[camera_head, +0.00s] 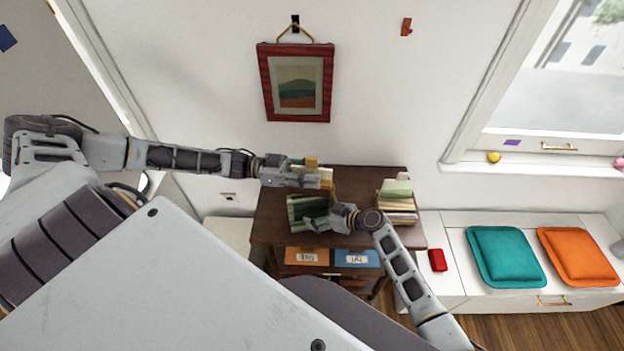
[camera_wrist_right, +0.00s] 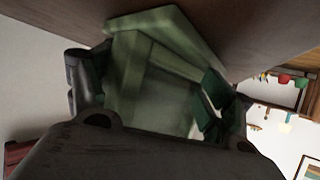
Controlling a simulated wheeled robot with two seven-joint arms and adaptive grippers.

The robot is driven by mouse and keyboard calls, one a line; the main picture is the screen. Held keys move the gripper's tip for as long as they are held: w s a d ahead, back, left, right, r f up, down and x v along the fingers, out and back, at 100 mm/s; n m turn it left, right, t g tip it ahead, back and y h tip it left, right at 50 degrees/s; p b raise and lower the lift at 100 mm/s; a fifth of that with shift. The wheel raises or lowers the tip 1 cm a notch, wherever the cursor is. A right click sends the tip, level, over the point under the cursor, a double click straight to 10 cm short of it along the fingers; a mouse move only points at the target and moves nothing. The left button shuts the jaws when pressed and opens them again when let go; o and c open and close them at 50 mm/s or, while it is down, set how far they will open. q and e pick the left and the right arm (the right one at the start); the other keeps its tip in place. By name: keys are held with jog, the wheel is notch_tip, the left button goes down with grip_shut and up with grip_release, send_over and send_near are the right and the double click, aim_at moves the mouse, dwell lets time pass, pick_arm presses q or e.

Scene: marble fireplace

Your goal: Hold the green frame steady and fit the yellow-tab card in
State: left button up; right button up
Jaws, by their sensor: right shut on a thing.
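The green frame (camera_head: 305,207) is on the dark wooden cabinet top and tilts, with a recessed inner panel. In the right wrist view the frame (camera_wrist_right: 150,85) fills the space between my fingers. My right gripper (camera_head: 328,218) is shut on the frame's right side. My left gripper (camera_head: 318,178) is above and behind the frame, apart from it. A small pale green and tan piece with a yellow tab, the yellow-tab card (camera_head: 312,162), shows at its fingertips. The left fingers are too small and overlapped to tell whether they grip it.
A stack of books (camera_head: 397,208) stands at the cabinet's right. A red box (camera_head: 437,260) and teal and orange cushions lie on the white bench. A red-framed picture (camera_head: 266,85) hangs above.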

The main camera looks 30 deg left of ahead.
aim_at(312, 158)
dwell(0.5)
pick_arm(q)
grip_shut()
jog(key=shift+r, duration=0.1)
jog(key=shift+r, duration=4.85)
